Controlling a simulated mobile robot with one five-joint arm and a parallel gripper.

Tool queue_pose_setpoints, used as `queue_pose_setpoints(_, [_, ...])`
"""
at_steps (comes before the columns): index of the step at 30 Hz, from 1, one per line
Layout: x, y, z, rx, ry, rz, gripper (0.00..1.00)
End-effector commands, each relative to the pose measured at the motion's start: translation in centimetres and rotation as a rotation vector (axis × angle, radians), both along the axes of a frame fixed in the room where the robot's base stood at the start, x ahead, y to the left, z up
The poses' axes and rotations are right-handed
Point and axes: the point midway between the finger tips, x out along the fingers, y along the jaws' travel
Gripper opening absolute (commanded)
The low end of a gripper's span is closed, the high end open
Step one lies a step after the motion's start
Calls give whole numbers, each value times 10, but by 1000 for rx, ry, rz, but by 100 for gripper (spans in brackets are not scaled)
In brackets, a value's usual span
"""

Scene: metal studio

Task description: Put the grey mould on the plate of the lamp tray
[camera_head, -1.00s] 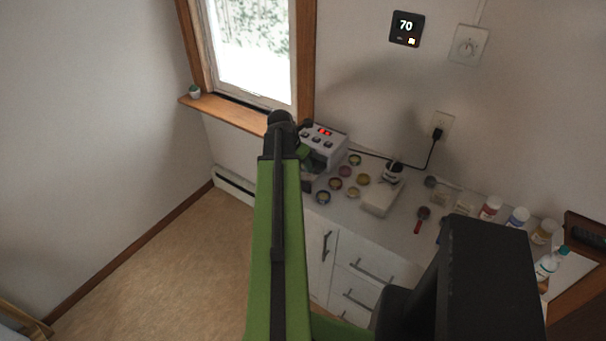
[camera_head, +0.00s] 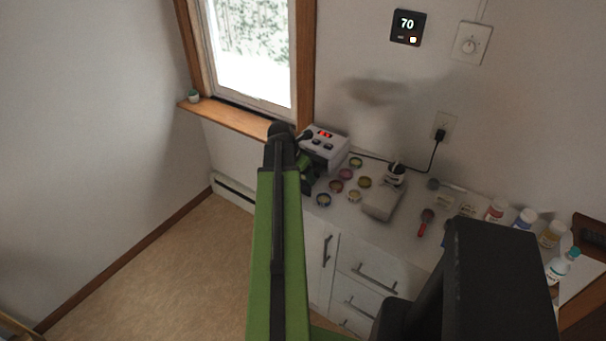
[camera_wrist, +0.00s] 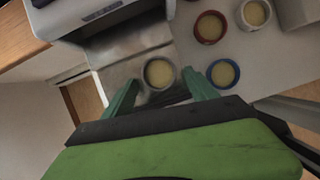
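The grey mould (camera_wrist: 160,72), a small round cup with pale yellow contents, shows in the wrist view at the right side of the lamp tray's metal plate (camera_wrist: 128,44). It appears to sit on the plate. My gripper (camera_wrist: 161,78) is open. Its two green fingers stand on either side of the mould, with a small gap visible on each side. The lamp tray's white housing (camera_wrist: 92,12) is behind the plate; it also shows in the head view (camera_head: 325,150) with red lit digits. In the head view my arm hides the mould and most of the plate.
Right of the plate are a blue mould (camera_wrist: 223,73), a red mould (camera_wrist: 210,26) and a white mould (camera_wrist: 255,14). A pale block (camera_head: 381,202), a red-handled tool (camera_head: 426,221) and several bottles stand further right. A window sill (camera_head: 228,117) is at left.

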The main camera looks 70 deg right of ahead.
Motion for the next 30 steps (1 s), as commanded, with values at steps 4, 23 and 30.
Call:
queue_pose_setpoints(4, [0, 0, 1, 0, 0, 0, 67])
queue_pose_setpoints(23, [13, 35, 103, 0, 0, -1, 67])
queue_pose_setpoints(30, [17, 43, 116, 0, 0, -1, 67])
